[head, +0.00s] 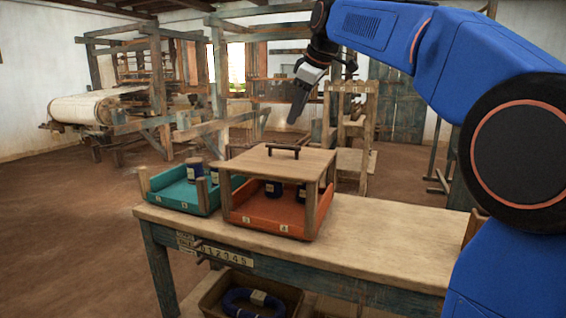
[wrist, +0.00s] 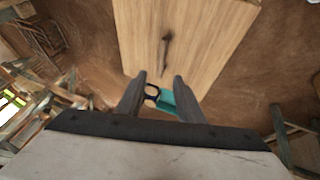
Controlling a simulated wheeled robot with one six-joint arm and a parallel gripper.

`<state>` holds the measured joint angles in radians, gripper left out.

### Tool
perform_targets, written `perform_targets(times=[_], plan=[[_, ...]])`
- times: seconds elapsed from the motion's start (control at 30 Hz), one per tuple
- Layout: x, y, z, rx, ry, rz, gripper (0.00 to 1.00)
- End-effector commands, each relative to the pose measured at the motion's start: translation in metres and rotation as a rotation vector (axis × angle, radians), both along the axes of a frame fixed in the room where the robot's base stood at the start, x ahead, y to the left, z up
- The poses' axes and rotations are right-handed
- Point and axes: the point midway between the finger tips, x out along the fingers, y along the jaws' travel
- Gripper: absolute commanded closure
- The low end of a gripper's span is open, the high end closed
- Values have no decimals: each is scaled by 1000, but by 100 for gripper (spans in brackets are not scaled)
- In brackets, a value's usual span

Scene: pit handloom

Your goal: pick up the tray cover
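The tray cover (head: 262,162) is a flat pale wooden board with a dark bar handle (head: 283,149) on top. It lies level on the corner posts of the orange tray (head: 268,214), above several dark jars. In the wrist view the cover (wrist: 205,45) fills the upper middle, with its handle (wrist: 165,52) beyond the fingertips. My gripper (head: 297,110) hangs above the cover, clear of the handle. In the wrist view its two fingers (wrist: 159,77) are apart with nothing held between them.
A teal tray (head: 178,196) with dark jars stands left of the orange one, close beside it. The bench top (head: 375,235) is clear to the right. A crate (head: 215,296) with a blue coil sits below. Wooden loom frames stand behind.

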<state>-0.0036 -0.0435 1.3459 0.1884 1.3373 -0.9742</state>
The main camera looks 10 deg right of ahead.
Motion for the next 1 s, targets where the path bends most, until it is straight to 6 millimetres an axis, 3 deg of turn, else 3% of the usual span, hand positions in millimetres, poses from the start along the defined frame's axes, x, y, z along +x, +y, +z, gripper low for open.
perform_targets(times=[0.3,0.67,1.0], plan=[[25,10,-46,1,2,0,66],[34,13,-65,0,2,-1,66],[50,21,-103,0,1,0,66]])
